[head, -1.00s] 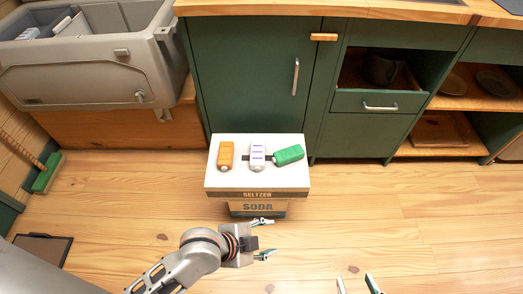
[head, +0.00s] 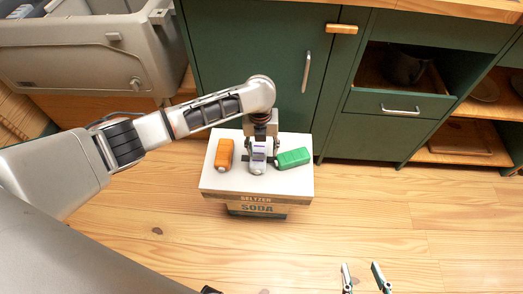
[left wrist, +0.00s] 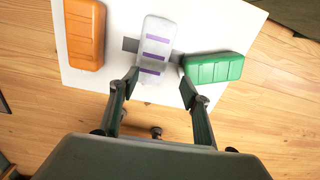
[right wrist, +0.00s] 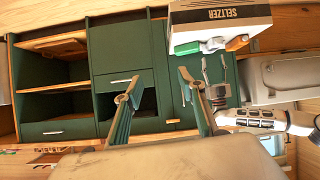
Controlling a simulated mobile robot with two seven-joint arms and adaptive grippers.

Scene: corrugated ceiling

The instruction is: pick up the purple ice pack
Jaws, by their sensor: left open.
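The purple ice pack, whitish with purple stripes (head: 257,168), lies on the white top of a box between an orange pack (head: 224,154) and a green pack (head: 292,158). In the left wrist view the purple ice pack (left wrist: 155,52) lies ahead of my left gripper (left wrist: 157,80), whose fingers are open on either side of its near end. In the head view my left gripper (head: 261,158) is above and around it, partly hiding it. My right gripper (head: 365,275) is open and empty over the floor at the bottom.
A grey cooler (head: 80,62) is at the back left. Wooden floor (head: 400,220) is clear on the right.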

